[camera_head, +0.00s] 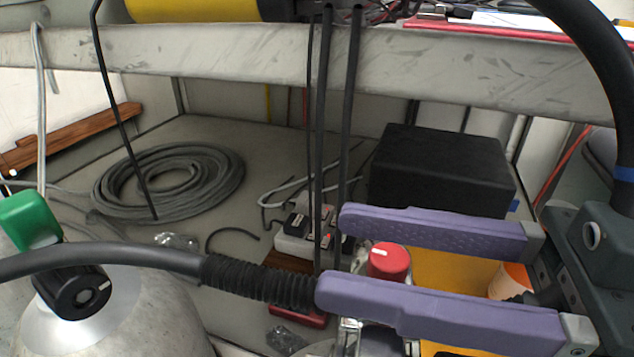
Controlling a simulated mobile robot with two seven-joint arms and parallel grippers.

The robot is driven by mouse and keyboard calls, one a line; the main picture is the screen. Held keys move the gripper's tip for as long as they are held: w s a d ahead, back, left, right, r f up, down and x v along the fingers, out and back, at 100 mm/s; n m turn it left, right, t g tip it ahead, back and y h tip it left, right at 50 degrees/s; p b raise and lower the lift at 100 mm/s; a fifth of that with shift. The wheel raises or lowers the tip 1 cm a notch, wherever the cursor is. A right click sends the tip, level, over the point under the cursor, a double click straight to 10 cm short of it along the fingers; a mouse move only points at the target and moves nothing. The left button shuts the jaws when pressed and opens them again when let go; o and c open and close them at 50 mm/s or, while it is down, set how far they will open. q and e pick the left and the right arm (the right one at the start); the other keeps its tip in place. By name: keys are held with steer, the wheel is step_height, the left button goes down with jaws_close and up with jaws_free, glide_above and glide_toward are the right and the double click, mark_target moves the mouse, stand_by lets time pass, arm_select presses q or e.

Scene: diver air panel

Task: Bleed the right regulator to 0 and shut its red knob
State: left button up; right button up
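My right gripper (334,252) comes in from the right with two long purple fingers. It is open, one finger above and one below a red knob (389,261) in the picture. The knob is round with a white mark on top and shows in the gap between the fingers; I cannot tell whether either finger touches it. A silver metal fitting (349,335) shows below the near finger, which hides most of what is under the knob. No gauge reading is visible. My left gripper is not in view.
A grey tank (140,325) with a black knob (78,290) and green cap (30,220) stands at lower left. A black ribbed hose (258,281) runs to the near finger. Behind are a black box (440,175), coiled hose (170,180), hanging black hoses and a grey beam (230,55).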

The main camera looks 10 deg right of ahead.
jaws_close()
stand_by(0.4)
steer(key=shift+r+m+t+h+p, duration=0.15)
steer(key=shift+m+t+h+p, duration=0.2)
steer(key=shift+p, duration=0.25)
steer(key=m+t+h+p, duration=0.2)
steer(key=t+p, duration=0.1)
steer(key=shift+r+m+p, duration=0.1)
steer(key=shift+m+p, duration=0.25)
steer(key=shift+m+t+h+p, duration=0.4)
steer(key=shift+t+h, duration=0.15)
steer(key=shift+h, duration=0.1)
steer(key=m+t+h+p, duration=0.1)
steer(key=m+t+h, duration=0.1)
steer(key=h, duration=0.1)
steer(key=shift+f, duration=0.2)
steer(key=shift+f+m+t+h, duration=0.1)
steer(key=shift+m+t+h, duration=0.8)
steer(key=shift+m+h, duration=0.9)
steer(key=shift+h, duration=0.6)
